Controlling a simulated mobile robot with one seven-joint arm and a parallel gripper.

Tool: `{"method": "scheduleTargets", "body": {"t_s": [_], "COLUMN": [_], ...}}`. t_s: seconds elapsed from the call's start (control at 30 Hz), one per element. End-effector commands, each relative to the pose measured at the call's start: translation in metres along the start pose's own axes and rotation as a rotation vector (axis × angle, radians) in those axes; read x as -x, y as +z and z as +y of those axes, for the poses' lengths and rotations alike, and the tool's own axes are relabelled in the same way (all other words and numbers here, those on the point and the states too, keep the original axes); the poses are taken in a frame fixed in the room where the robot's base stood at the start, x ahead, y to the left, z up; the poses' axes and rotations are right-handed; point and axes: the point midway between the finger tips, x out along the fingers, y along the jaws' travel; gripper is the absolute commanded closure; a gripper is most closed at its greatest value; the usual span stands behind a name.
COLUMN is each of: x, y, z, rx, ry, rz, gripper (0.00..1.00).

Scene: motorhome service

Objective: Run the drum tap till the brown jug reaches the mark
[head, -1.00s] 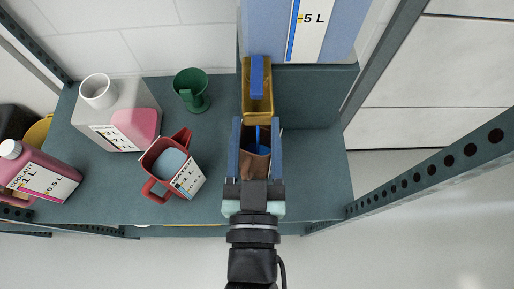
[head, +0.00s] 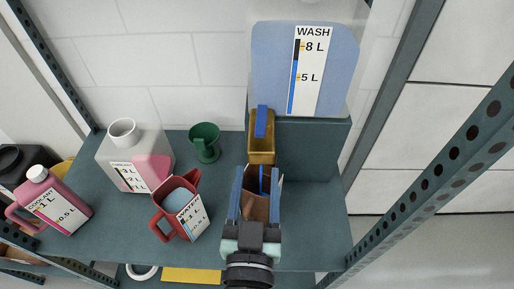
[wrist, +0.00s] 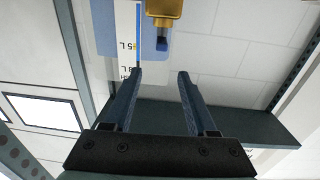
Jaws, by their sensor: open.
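The blue wash drum (head: 270,68) stands on a raised block at the back, its label marked 8 L and 5 L. Its brass tap (head: 262,150) with a blue lever (head: 261,121) juts out at the front. The tap also shows in the wrist view (wrist: 164,8). The brown jug (head: 258,208) is below and in front of the tap, partly hidden by my gripper. A blue strip shows in it; I cannot tell whether it is water, and its mark is unclear. My gripper (head: 258,172) is open, its fingers on either side of the jug in the picture. The wrist view shows nothing between them.
A red jug (head: 164,222) stands left of my gripper, with a green funnel-like cup (head: 204,142) behind it. A white-and-pink container (head: 120,160) and a pink coolant bottle (head: 62,212) are further left. A perforated shelf post (head: 440,160) stands right.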

Motion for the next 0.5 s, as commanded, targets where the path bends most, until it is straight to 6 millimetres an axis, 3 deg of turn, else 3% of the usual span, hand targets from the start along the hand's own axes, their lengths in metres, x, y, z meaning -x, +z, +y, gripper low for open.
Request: {"method": "scheduleTargets", "body": {"t_s": [0.23, 0.5], "x": [-0.023, -0.069], "y": [-0.003, -0.004], "z": [0.0, 0.001], "rx": [0.001, 0.001], "ry": [0.002, 0.003], "rz": [0.001, 0.001], "gripper": [0.43, 0.43]}}
